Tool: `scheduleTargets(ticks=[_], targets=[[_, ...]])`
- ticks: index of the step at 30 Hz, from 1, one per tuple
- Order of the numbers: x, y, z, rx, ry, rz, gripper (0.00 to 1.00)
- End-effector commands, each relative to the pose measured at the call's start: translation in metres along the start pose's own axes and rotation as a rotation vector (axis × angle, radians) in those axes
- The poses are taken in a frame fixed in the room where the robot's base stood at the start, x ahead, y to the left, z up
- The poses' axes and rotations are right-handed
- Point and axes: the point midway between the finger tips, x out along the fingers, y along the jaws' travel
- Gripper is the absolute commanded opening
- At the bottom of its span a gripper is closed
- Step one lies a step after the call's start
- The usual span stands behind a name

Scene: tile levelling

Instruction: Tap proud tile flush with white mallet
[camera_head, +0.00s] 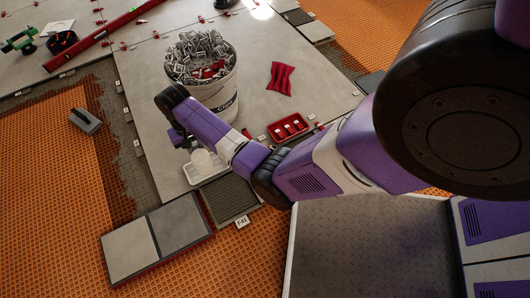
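A white rounded object (201,160), which may be the head of the white mallet, is just below and beside the gripper. I cannot tell whether the gripper holds it. Large grey tiles (142,65) cover the floor ahead. Which tile stands proud does not show.
A white bucket (215,97) full of grey clips stands behind my gripper. A red tray (288,128) and a red cloth (281,78) lie to the right. Two sample tiles (130,250) lie in front.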

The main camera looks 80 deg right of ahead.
Motion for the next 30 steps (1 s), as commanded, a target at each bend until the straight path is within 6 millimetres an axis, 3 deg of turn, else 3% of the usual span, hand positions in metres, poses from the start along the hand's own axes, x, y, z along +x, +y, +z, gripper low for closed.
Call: scheduleTargets(ticks=[1, 7, 14, 24, 30], targets=[[0.010, 0.023, -0.003, 0.075, -0.004, 0.001, 0.00], [0.044, 0.103, -0.007, 0.371, -0.002, 0.000, 0.00], [0.084, 0.194, 0.011, 0.721, -0.001, 0.000, 0.00], [0.140, 0.311, 0.073, 1.249, 0.002, 0.001, 0.00], [0.163, 0.349, 0.110, 1.474, 0.005, 0.002, 0.00]])
